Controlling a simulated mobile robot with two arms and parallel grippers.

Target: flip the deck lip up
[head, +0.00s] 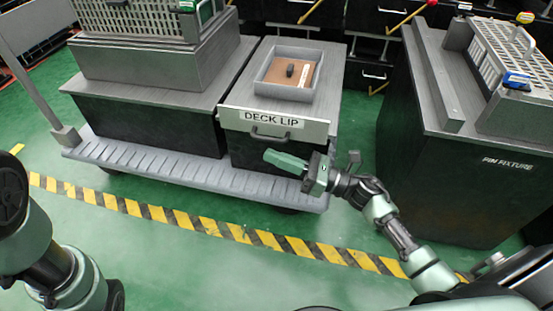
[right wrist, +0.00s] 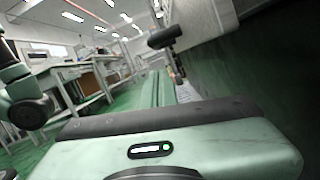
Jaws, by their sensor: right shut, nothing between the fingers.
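The deck lip (head: 232,119) is a light grey panel labelled "DECK LIP" on the front edge of a dark block on the cart. It slants down at the front. A dark bar handle (head: 268,135) sits on it below the label. My right gripper (head: 268,155) is shut and empty, just below and in front of the handle, with no visible contact. In the right wrist view, its green fingers (right wrist: 158,90) point forward; a dark handle-like bar (right wrist: 165,37) shows above them beside the grey panel (right wrist: 205,22). My left arm shows at the left edge, but its gripper is out of view.
A shallow grey tray (head: 318,72) with a brown base tops the block. A grated fixture (head: 150,25) stands to the left. The cart's ribbed ledge (head: 140,160) runs below. The pin fixture (head: 480,170) stands at right. Green floor with a striped line (head: 200,218) is clear in front.

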